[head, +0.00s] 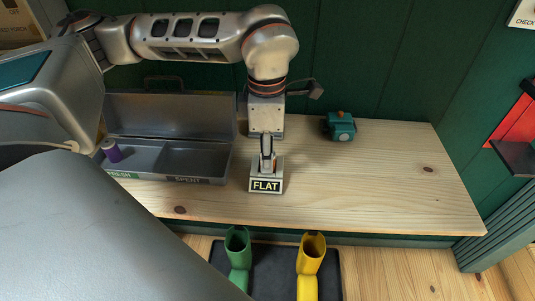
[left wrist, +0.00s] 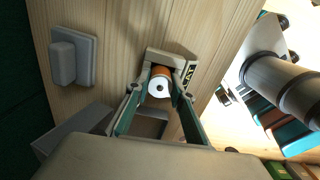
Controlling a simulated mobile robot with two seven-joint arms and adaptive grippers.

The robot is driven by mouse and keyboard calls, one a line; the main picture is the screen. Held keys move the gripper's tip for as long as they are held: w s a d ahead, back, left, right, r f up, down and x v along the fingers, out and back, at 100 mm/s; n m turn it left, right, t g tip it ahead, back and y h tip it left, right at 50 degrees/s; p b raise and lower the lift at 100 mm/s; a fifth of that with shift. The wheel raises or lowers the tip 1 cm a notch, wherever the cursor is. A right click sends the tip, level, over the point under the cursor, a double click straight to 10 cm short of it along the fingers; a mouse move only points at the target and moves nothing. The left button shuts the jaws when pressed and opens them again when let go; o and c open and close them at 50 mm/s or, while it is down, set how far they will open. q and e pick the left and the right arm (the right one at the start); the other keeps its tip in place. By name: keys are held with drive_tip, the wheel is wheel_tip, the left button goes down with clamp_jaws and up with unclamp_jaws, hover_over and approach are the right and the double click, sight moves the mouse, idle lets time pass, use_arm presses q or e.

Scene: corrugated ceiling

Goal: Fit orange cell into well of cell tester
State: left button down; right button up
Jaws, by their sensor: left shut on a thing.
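The orange cell (left wrist: 160,73) shows end-on in the left wrist view, with its pale end toward the camera. My left gripper (head: 267,152) points down over the cell tester (head: 266,172), a small pale block with a dark FLAT label on its front. In the left wrist view the fingers (left wrist: 162,92) are shut on the orange cell, one on each side. The cell is in line with the tester (left wrist: 178,61). The well is hidden, so I cannot tell how deep the cell sits. My right gripper is out of view.
A grey case (head: 203,160) with FRESH and SPENT compartments stands open at the left; a purple cell (head: 112,151) stands upright on the FRESH side. A teal device (head: 341,126) is at the back right. The right part of the wooden bench (head: 410,180) is clear.

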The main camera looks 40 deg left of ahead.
use_arm(q)
drive_tip(key=shift+f, duration=0.15)
drive_tip(key=c, duration=1.8)
unclamp_jaws()
drive_tip(key=shift+o, duration=0.4)
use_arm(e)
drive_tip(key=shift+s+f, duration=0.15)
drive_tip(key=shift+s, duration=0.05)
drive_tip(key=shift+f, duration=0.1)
use_arm(q)
wheel_tip(320, 180, up, 12)
drive_tip(key=p, duration=0.1)
drive_tip(key=shift+r+p, duration=0.2)
drive_tip(key=shift+p, duration=0.2)
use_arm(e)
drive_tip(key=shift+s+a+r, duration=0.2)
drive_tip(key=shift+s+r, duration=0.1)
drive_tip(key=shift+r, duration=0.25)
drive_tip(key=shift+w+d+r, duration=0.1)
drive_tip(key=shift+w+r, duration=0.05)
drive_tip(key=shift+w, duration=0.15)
